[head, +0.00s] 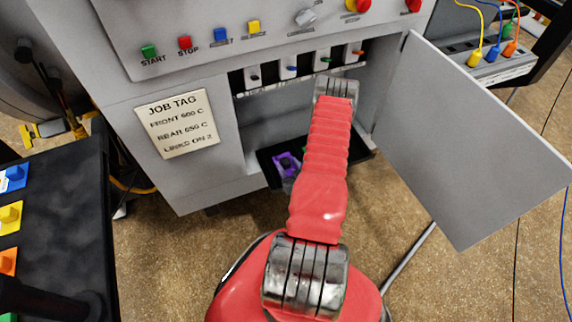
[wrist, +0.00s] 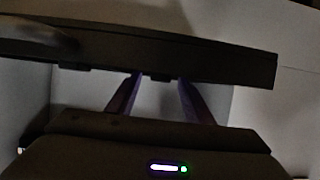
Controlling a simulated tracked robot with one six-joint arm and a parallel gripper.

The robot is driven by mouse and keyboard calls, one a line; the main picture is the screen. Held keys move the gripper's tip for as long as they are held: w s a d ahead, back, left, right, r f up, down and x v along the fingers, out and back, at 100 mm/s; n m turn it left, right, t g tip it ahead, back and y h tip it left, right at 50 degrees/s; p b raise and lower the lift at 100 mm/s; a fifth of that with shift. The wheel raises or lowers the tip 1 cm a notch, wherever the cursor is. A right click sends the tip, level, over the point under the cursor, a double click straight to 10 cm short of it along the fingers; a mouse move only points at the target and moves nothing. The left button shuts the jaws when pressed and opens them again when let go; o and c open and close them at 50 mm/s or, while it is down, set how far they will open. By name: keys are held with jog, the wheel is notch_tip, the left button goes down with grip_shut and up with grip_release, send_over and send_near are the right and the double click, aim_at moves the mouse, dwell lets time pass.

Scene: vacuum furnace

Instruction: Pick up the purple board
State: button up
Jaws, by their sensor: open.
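The purple board (head: 287,163) lies in the left part of a black tray (head: 270,181) at the bottom of the open cabinet, partly hidden by my arm in the head view. My red arm reaches into the cabinet opening. My gripper is hidden there in the head view. In the wrist view my gripper (wrist: 160,79) shows two dark, purplish fingers, spread apart with nothing seen between them. A long dark bar (wrist: 220,65) crosses just beyond the fingertips; I cannot tell what it is. I cannot make out the purple board in this dim view.
A row of small modules (head: 290,68) sits along the top of the opening, close to my arm. The open grey door (head: 465,145) bounds the right side. A job tag (head: 178,123) is on the left panel. A black table (head: 60,215) stands at left.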

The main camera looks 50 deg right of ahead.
aim_at(287, 163)
jog(key=x, duration=0.3)
jog(key=shift+w, duration=0.15)
dwell(0.4)
jog(key=c, duration=1.1)
jog(key=shift+c, duration=0.2)
jog(key=shift+r, duration=5)
